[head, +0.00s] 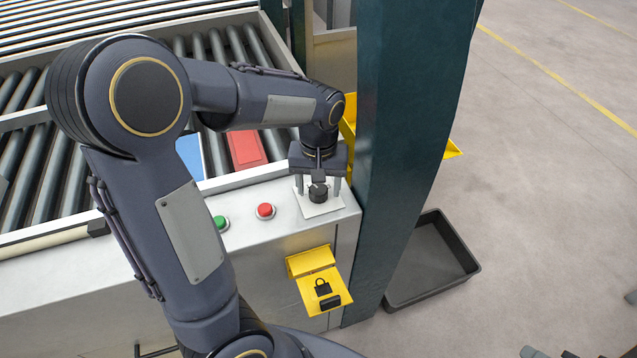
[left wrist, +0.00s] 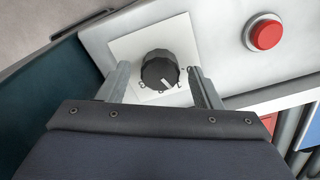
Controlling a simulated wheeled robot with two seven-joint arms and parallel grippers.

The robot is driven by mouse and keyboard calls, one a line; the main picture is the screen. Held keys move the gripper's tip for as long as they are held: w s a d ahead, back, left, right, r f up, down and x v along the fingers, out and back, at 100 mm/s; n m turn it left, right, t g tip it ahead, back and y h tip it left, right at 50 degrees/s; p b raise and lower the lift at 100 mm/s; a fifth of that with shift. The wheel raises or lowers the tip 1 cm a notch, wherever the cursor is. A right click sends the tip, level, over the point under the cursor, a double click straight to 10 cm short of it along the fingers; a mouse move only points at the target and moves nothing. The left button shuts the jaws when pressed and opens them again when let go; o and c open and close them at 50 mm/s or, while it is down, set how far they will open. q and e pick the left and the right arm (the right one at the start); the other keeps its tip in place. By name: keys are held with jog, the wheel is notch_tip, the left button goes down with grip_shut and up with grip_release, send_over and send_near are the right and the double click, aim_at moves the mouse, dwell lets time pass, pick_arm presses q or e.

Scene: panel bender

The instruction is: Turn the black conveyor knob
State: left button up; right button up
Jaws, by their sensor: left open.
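The black conveyor knob (head: 318,193) sits on a white square plate (head: 309,209) at the right end of the pale conveyor panel. In the left wrist view the knob (left wrist: 160,70) shows a white pointer line aimed to the lower right, with small marks around it on the plate. My left gripper (head: 318,184) is above the knob, pointing down. Its fingers are open, one on each side of the knob, with a visible gap to it in the left wrist view (left wrist: 160,80). My right gripper is not in view.
A red button (head: 265,211) and a green button (head: 221,223) sit left of the knob. A dark teal post (head: 408,130) stands close on the right. A yellow padlock holder (head: 320,284) juts out below. A black tray (head: 432,262) lies on the floor.

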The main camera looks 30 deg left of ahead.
pick_arm(q)
jog(key=c, duration=1)
jog(key=m, duration=0.3)
jog(key=shift+m, duration=0.4)
jog(key=m, duration=0.4)
jog(key=shift+a+m, duration=0.1)
jog(key=shift+m, duration=0.2)
jog(key=m, duration=0.3)
jog(key=shift+m, duration=0.3)
jog(key=shift+m+p, duration=0.4)
jog(key=shift+m, duration=1.5)
jog(key=shift+w, duration=0.1)
